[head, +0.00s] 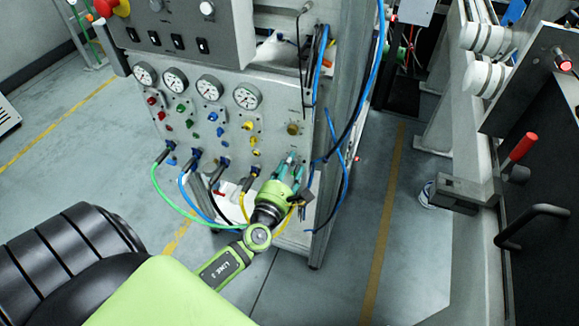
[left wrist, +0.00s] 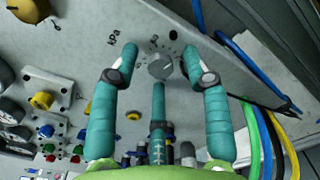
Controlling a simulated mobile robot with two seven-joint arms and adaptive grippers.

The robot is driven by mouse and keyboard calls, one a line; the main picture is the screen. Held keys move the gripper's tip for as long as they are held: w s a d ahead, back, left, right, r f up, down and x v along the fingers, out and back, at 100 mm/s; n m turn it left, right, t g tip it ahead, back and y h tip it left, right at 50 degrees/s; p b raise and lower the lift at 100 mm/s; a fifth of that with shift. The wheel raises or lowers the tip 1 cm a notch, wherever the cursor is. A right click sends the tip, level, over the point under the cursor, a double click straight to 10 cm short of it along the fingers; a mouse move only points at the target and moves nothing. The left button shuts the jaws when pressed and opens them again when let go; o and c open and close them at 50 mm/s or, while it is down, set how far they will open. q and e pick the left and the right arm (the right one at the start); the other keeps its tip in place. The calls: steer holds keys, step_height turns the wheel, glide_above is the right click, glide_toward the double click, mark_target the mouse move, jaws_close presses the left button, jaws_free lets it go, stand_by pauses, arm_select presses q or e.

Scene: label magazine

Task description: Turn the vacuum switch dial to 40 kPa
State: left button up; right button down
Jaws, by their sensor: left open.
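The vacuum switch dial is a small silver knob (left wrist: 160,66) on the grey panel in the left wrist view, with a "kPa" label to its upper left. I cannot read its setting. My left gripper (left wrist: 160,52) is open, with its teal fingers spread to the left and right of the dial and a third finger below it. I cannot tell whether any finger touches the dial. My right gripper is in neither view.
Gauges (head: 208,87) and coloured buttons (head: 180,108) sit on the panel left of the gripper. A brass knob (head: 293,128) is just above it. Blue hoses (head: 343,165) hang close on the right, and a green hose (head: 180,205) loops below. Open floor lies right of the cabinet.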

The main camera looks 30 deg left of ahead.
arm_select(q)
jaws_close()
steer(key=shift+n, duration=0.4)
stand_by(0.4)
steer(key=n+b, duration=0.1)
steer(key=n, duration=0.1)
steer(key=shift+n+b, duration=0.3)
steer(key=shift+b, duration=0.05)
steer(key=shift+a+r+n+b, duration=0.1)
steer(key=shift+n+b, duration=0.6)
steer(key=shift+n, duration=6.15)
steer(key=shift+a+n+b, duration=0.1)
steer(key=shift+n+b, duration=0.6)
steer(key=shift+n, duration=6.15)
steer(key=shift+d, duration=0.1)
